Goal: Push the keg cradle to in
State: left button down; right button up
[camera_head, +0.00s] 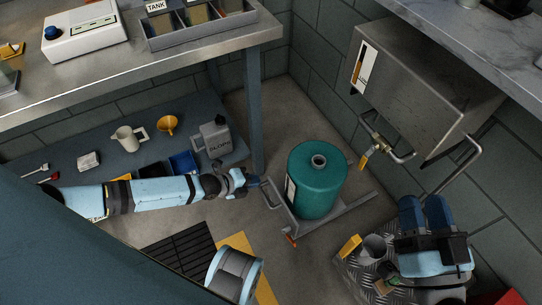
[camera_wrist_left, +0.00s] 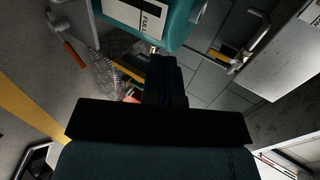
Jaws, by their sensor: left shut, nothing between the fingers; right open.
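The keg cradle (camera_head: 352,208) is a low grey metal frame on the floor, with an orange-tipped lever (camera_head: 290,240) at its near left corner. A teal keg (camera_head: 318,185) stands upright in it; its label reads FULL in the left wrist view (camera_wrist_left: 150,14). My left gripper (camera_head: 262,182) is shut and empty, at the left side of the cradle; I cannot tell whether it touches. Its fingers (camera_wrist_left: 162,60) point toward the keg in the left wrist view. My right gripper (camera_head: 423,199) is open, to the right of the cradle, above a chequered plate.
A metal tank (camera_head: 415,90) with a brass tap (camera_head: 366,158) hangs on the wall behind right. A table leg (camera_head: 252,110) stands behind my left gripper. A lower shelf (camera_head: 100,185) holds a grey jug (camera_head: 212,137) and a funnel. The chequered plate (camera_head: 355,272) carries small items.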

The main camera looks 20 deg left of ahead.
aim_at(290, 173)
pick_arm(q)
jog(key=b+x, duration=0.1)
jog(key=x, duration=0.2)
jog(key=b+x, duration=0.2)
jog(key=x, duration=0.2)
jog(key=r+b+x, duration=0.1)
jog(key=x, duration=0.3)
jog(key=shift+w+d+f+b, duration=0.1)
jog(key=shift+w+d+b, duration=0.1)
jog(key=shift+w+b, duration=0.1)
jog(key=shift+w+d, duration=0.45)
jog(key=shift+w, duration=0.15)
pick_arm(e)
notch_tip(290, 173, down, 8)
jog(key=g, duration=0.3)
jog(key=shift+w+a+n, duration=0.15)
jog(key=shift+a+n, duration=0.2)
jog(key=shift+n, duration=0.05)
